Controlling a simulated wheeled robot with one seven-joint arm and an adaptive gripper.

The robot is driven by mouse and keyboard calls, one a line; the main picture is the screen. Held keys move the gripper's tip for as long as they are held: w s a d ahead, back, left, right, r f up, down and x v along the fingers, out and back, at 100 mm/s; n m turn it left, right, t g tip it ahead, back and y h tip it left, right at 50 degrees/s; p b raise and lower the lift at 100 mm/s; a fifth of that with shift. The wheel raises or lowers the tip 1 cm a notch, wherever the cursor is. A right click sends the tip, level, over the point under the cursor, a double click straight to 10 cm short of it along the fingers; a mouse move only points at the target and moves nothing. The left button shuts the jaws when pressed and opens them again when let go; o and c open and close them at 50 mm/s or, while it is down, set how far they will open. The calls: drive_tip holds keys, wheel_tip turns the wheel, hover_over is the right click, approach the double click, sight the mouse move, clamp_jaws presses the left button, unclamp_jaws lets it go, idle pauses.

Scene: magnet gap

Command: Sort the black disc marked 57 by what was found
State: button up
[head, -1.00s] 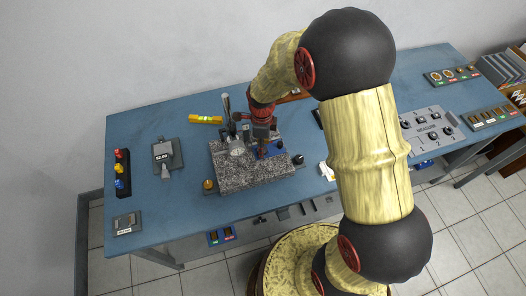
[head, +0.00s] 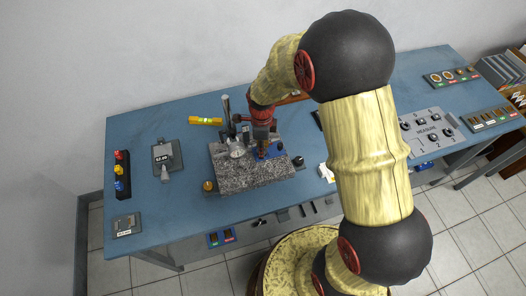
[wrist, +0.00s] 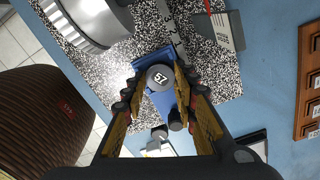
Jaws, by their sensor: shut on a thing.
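In the head view my gripper (head: 262,147) is low over the speckled stone plate (head: 235,178), beside the blue part (head: 276,151); the disc itself is hidden there.
A gauge stand (head: 226,108) with a round dial (head: 237,149) stands on the plate, close left of my gripper. A yellow level (head: 206,121) lies behind. A grey device with a readout (head: 165,153) is at left; a MEASURE panel (head: 428,127) is at right. Trays (head: 491,118) sit far right.

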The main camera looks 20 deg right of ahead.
drive_tip(key=shift+r, duration=0.15)
drive_tip(key=shift+r+p, duration=1.8)
drive_tip(key=shift+r, duration=0.6)
drive_tip(key=shift+f, duration=0.1)
